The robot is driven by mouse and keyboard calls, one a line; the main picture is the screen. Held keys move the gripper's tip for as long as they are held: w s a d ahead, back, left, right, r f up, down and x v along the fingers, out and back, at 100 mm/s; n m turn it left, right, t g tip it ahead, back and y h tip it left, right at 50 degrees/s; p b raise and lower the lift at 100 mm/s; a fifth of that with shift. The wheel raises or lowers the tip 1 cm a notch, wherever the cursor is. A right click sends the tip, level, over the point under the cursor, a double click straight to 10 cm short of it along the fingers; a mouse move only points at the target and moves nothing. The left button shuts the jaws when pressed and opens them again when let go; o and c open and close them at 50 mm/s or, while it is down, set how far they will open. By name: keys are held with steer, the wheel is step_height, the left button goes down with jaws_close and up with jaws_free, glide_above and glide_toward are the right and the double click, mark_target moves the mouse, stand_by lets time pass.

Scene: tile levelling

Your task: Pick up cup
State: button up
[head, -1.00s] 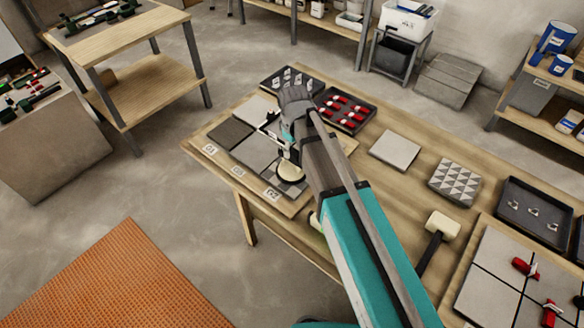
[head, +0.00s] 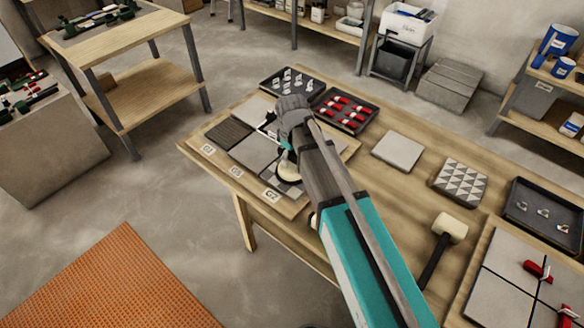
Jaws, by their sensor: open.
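My gripper (head: 277,146) is over the tile board at the left end of the wooden table, pointing down, and its jaws are open. A round, cream-coloured disc with a dark upper part, which may be the cup (head: 288,174), sits just below and beside the gripper, over the near tiles. My arm and gripper hide part of it. I cannot tell whether the fingers touch it or stand around it. Grey tiles (head: 254,150) lie on the board (head: 288,208) under the gripper, with printed labels along its near edge.
Behind the gripper are a dark tray of metal clips (head: 262,84) and a tray of red wedges (head: 318,107). To the right lie a loose tile (head: 398,165), a patterned tile (head: 459,187) and a mallet (head: 451,228). Bare table lies between them.

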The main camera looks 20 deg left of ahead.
stand_by(0.3)
jaws_close()
steer(key=shift+r, duration=0.2)
stand_by(0.4)
step_height(320, 180, up, 3)
steer(key=p, duration=0.3)
steer(key=s+d+r+p, duration=0.8)
steer(key=s+r+p, duration=0.1)
steer(key=s+p, duration=0.1)
steer(key=shift+s+r, duration=0.35)
steer(key=shift+s, duration=0.3)
steer(key=shift+d, duration=0.1)
